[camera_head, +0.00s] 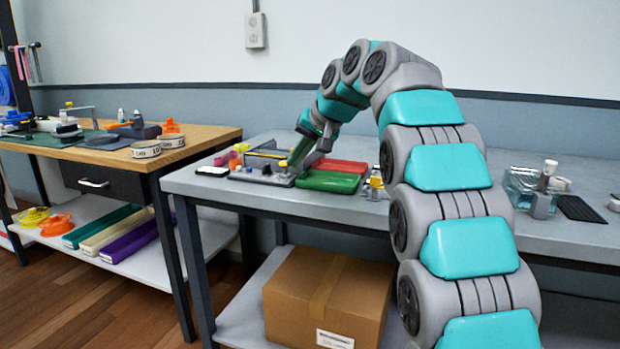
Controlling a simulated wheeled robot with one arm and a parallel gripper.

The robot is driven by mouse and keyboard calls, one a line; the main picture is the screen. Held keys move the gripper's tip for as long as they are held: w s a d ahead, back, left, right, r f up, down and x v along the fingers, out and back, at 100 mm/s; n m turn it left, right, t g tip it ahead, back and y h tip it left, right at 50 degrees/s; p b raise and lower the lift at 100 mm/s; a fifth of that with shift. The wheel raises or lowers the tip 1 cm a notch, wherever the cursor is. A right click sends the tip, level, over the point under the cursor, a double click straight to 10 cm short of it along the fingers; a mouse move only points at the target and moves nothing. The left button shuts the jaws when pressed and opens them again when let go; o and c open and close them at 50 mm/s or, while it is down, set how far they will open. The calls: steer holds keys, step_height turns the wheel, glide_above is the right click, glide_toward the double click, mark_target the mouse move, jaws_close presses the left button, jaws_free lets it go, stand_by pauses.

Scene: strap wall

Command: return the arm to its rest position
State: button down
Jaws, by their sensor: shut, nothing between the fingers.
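My arm, grey and teal, rises from the lower right of the head view and arches over the grey table (220,188). Its end points down toward the table's left part. My gripper (298,153) is small in this view, shut and empty, low over or beside a grey fixture (268,178) with yellow parts. I cannot tell whether the fingertips touch it.
A phone-like item (212,171) lies at the table's left end. A glass box (522,187) and a dark mat (580,208) are on the right. A cardboard box (325,295) sits on the lower shelf. A wooden workbench (205,135) stands left; the wall is behind.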

steer(key=s+d+f+g+h, duration=0.2)
steer(key=s+d+f, duration=0.4)
steer(key=s+f, duration=0.4)
steer(key=s+d+f+g+h, duration=0.1)
steer(key=s+d+f+g, duration=0.2)
steer(key=s, duration=2)
steer(key=s+d+f+g+h, duration=0.2)
steer(key=s+d+f, duration=0.7)
steer(key=s+f, duration=0.8)
steer(key=shift+g+h, duration=0.3)
